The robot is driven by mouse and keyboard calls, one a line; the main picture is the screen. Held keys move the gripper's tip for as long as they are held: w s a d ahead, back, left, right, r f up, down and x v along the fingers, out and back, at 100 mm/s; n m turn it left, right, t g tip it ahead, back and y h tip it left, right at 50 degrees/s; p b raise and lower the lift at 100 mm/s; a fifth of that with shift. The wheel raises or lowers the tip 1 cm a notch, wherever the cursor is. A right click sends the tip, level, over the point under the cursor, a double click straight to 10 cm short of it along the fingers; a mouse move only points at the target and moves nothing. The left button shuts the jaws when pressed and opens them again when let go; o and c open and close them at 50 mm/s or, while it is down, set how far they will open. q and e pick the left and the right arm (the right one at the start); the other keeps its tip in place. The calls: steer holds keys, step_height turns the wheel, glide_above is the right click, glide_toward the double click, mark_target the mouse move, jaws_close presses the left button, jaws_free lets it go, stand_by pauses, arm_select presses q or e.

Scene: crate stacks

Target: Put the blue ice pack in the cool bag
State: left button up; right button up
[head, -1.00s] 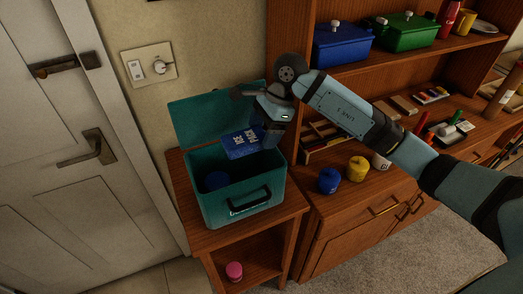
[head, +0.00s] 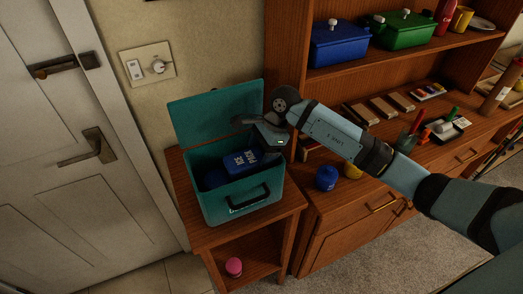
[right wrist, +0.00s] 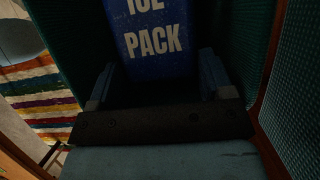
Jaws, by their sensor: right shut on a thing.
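The blue ice pack (head: 240,163), with white lettering, is in the mouth of the teal cool bag (head: 262,192), tilted and below the rim at the back right. The bag's lid stands open at the back. My right gripper (head: 265,152) reaches down over the bag's right rear corner and is shut on the ice pack. In the right wrist view the ice pack (right wrist: 152,45) lies between the two fingers, with bag walls (right wrist: 300,90) on both sides. Whether the pack touches the bag's floor is hidden. My left gripper is not in view.
The bag stands on a small wooden stand (head: 240,236). A blue jar (head: 326,178) and a yellow one (head: 353,170) stand on the cabinet to the right. A wall lies close behind.

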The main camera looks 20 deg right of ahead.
steer(key=shift+f+b, duration=0.5)
steer(key=shift+f, duration=0.05)
steer(key=o, duration=1)
steer(key=shift+o, duration=0.2)
steer(key=shift+r, duration=0.15)
steer(key=shift+r+p, duration=0.3)
steer(key=shift+p, duration=0.15)
steer(key=shift+r+p, duration=0.5)
steer(key=shift+p, duration=0.1)
steer(key=b+v, duration=0.3)
steer(key=v, duration=0.8)
steer(key=shift+d+r+b, duration=0.15)
steer(key=shift+r+b, duration=0.05)
steer(key=shift+b, duration=0.1)
